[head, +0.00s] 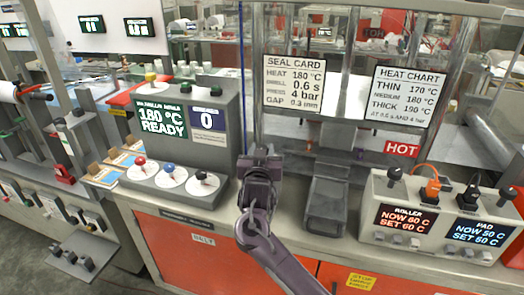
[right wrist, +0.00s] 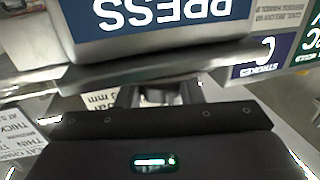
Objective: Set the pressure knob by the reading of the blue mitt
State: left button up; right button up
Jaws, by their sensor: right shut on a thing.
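A grey control console (head: 226,135) stands left of centre, its screen reading "180 °C READY" and its counter reading 0. Three knobs on white dials stand in front: red (head: 140,162), blue (head: 168,170) and black (head: 201,178). I cannot read which is the pressure knob. My right gripper (head: 258,158) is just right of the console, apart from the knobs. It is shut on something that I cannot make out. I cannot make out a blue mitt. My left gripper is not in view.
A seal card (head: 293,84) lists 180 °C, 0.6 s, 4 bar and 0.3 mm. A heat chart (head: 404,95) hangs right, above a HOT sign (head: 402,149). A roller and pad box (head: 415,190) stands at the right. A blue PRESS plate (right wrist: 175,14) fills the wrist view's top.

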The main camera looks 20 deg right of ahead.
jog(key=o, duration=1)
jog(key=shift+c, duration=0.2)
jog(key=b+v, duration=0.1)
jog(key=v, duration=0.7)
